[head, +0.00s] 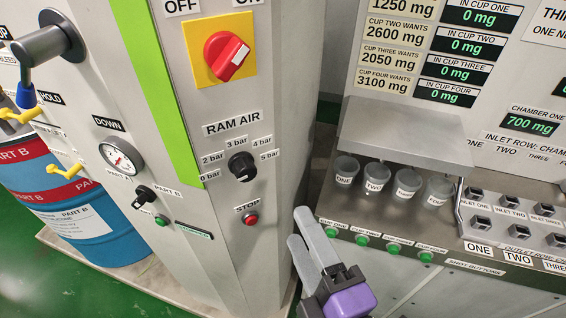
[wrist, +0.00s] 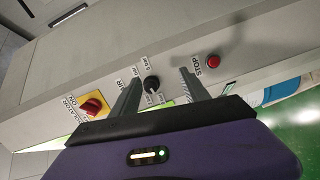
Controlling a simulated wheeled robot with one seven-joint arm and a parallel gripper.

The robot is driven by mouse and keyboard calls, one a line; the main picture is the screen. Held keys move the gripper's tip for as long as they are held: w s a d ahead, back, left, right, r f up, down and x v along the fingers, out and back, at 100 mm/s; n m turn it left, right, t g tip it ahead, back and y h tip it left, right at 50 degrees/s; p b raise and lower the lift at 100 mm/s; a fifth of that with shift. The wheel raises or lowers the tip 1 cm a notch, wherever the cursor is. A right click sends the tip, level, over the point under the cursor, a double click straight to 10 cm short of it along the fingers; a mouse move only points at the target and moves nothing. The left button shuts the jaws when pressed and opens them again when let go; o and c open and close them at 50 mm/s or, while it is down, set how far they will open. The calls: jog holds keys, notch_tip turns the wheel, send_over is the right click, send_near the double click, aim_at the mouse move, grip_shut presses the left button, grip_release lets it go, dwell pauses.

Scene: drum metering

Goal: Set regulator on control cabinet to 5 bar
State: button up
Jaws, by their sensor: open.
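The RAM AIR regulator is a black round knob (head: 241,166) on the grey control cabinet (head: 215,115). Bar labels from 0 to 5 sit around it; 5 bar is at its right. I cannot tell for sure which label its pointer faces. My gripper (head: 299,226) is open and empty, to the lower right of the knob in the head view, apart from the cabinet face. In the wrist view the knob (wrist: 152,83) shows between the two open fingertips (wrist: 160,76), beyond them and not touched.
A red rotary switch (head: 226,56) on a yellow plate is above the knob. A red STOP button (head: 251,219) is below it. A bench (head: 340,195) with several cups is at the right. A pressure gauge (head: 121,157) and a blue-red drum (head: 60,205) are at the left.

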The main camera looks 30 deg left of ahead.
aim_at(248, 176)
jog(key=w+a+r+n+p, duration=0.1)
jog(key=a, duration=0.2)
jog(key=a+r+n+g+y+p, duration=0.1)
jog(key=a, duration=0.3)
jog(key=w+a+r+n+p, duration=0.1)
jog(key=a+r, duration=0.1)
jog(key=a, duration=0.2)
jog(key=shift+w+a+g+y, duration=0.1)
jog(key=shift+w+g+y, duration=0.2)
jog(key=shift+w, duration=0.05)
grip_shut()
